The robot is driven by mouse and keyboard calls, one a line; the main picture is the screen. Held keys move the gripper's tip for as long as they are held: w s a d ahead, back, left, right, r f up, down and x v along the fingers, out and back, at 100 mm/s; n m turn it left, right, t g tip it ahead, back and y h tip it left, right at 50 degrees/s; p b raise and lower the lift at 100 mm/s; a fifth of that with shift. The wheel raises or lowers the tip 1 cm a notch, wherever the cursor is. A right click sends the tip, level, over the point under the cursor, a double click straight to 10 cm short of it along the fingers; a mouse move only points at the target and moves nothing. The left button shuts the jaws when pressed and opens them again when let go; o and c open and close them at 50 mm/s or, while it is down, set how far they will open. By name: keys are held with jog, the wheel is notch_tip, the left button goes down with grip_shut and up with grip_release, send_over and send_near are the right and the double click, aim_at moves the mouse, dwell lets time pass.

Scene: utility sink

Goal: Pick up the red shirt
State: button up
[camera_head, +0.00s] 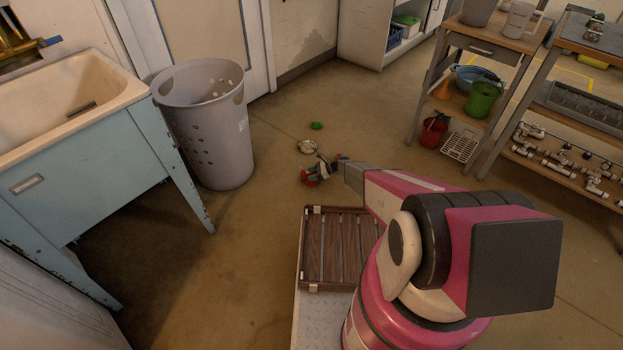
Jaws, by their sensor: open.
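A small red item (309,178) lies on the floor in the middle of the head view, beyond the slatted wooden rack. The jaws are open. I cannot tell whether the fingers touch the item.
A metallic round object (307,146) and a green item (316,125) lie on the floor just beyond. A grey laundry basket (215,140) stands left beside the utility sink (75,100). A wooden shelf unit (470,100) stands right.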

jog(key=shift+f, duration=0.1)
grip_shut()
dwell(0.4)
